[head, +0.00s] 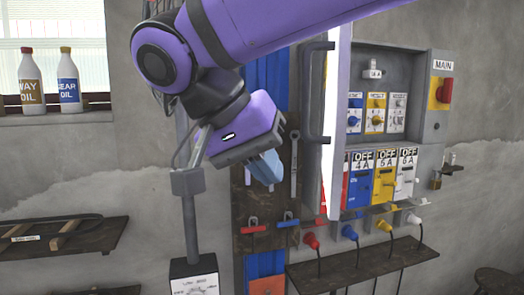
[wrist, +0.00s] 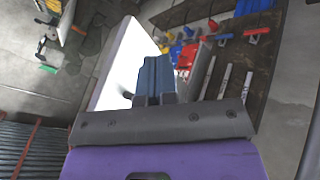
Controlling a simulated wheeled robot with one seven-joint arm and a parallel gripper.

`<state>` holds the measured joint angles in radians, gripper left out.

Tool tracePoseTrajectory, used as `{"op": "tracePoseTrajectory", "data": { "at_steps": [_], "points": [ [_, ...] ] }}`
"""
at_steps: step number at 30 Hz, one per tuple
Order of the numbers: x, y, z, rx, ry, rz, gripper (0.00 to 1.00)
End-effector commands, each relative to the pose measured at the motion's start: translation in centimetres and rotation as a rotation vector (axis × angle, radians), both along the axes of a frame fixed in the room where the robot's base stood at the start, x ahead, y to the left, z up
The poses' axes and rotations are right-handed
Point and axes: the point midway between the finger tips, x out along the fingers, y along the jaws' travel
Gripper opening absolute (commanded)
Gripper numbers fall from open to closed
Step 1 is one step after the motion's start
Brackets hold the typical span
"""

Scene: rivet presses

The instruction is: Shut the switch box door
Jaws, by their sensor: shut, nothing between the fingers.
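The switch box (head: 385,58) is a grey wall cabinet with rows of switches and a red main switch. Its door (head: 341,75) stands open on the left side, swung out from the wall and seen nearly edge-on. A grey bar handle (head: 308,95) is on the door's outer side. My gripper (head: 268,168) is shut and empty, with blue fingers, to the left of the door and apart from it in the head view. In the wrist view, a large white panel (wrist: 123,62), seemingly the door, lies just beyond my gripper (wrist: 155,63); contact cannot be told.
A tool board with wrenches (head: 294,165) hangs left of the box. Coloured plugs (head: 349,232) and a shelf (head: 360,262) are below it. A grey post with a control box (head: 195,280) stands below my arm. Oil bottles (head: 69,82) stand on the windowsill.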

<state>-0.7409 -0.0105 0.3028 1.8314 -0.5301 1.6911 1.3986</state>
Motion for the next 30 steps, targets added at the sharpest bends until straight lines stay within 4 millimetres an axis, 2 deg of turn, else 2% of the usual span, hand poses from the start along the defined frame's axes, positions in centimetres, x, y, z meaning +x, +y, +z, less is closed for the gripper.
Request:
{"op": "tracePoseTrajectory", "data": {
  "at_steps": [8,12,18,30],
  "points": [
    [1.4,-2.9,-4.1,-0.002,0.002,-0.002,0.0],
    [0.9,-4.8,-3.9,0.001,-0.001,-0.001,0.0],
    [0.6,-6.3,-3.9,0.001,0.0,-0.002,0.0],
    [0.5,-6.6,-3.9,0.0,0.0,0.0,0.0]
  ]
}}
